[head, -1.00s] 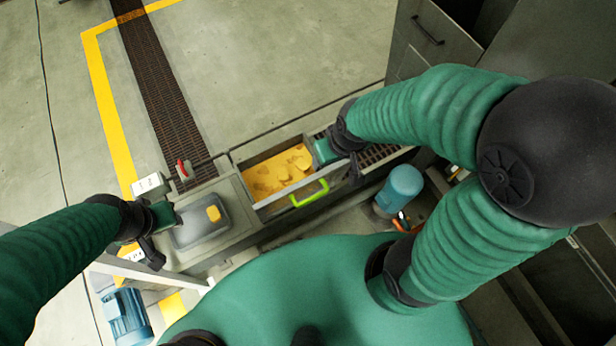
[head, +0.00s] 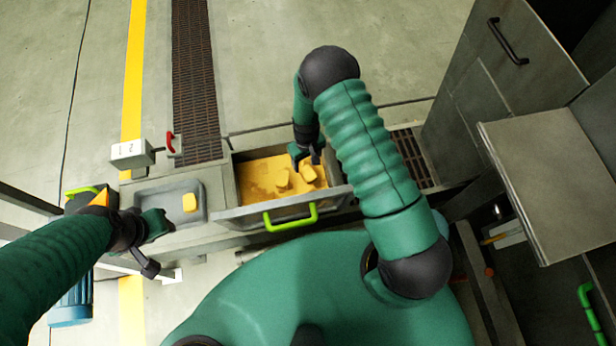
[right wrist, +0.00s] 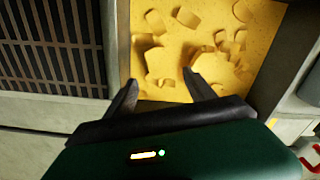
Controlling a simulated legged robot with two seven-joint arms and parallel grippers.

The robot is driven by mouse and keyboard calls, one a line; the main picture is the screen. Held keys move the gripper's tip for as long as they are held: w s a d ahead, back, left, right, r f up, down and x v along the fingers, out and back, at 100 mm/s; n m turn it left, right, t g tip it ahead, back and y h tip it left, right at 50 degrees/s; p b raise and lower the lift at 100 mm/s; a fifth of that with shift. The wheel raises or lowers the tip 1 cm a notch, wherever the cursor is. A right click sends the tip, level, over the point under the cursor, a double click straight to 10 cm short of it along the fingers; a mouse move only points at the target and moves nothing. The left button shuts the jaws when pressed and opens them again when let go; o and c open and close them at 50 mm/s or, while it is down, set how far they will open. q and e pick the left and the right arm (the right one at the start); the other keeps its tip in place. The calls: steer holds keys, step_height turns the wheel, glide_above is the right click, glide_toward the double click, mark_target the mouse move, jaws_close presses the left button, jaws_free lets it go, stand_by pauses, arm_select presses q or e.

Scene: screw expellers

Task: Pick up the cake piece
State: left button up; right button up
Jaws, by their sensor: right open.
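Yellow cake pieces lie in an open drawer (head: 228,214) with a green handle. One cake piece (head: 283,178) stands out left of my right gripper, and another (head: 307,173) lies just below it. My right gripper (head: 308,160) is over the right part of the drawer. In the right wrist view its two fingers are apart and empty, with cake pieces (right wrist: 160,62) beyond and between the fingertips. My left gripper (head: 158,224) is at the near edge of the grey tray; its jaws are not clear. A yellow piece (head: 189,202) lies on the tray.
The grey tray (head: 160,197) is left of the drawer. A white box marked 1 and 2 (head: 131,154) and a red lever (head: 170,142) stand behind it. A dark grating (head: 410,158) lies right of the drawer, beside grey cabinets (head: 505,80).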

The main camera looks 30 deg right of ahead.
mark_target(308, 173)
step_height(308, 173, down, 5)
steer(key=shift+d+r+b, duration=0.15)
steer(key=shift+b, duration=0.35)
steer(key=f, duration=0.1)
steer(key=f+b, duration=0.1)
steer(key=f, duration=0.1)
steer(key=f+b, duration=0.1)
steer(key=shift+s+f, duration=0.3)
steer(key=shift+f, duration=0.3)
steer(key=shift+d+r, duration=0.1)
steer(key=shift+c, duration=0.2)
jaws_close()
steer(key=shift+r, duration=0.1)
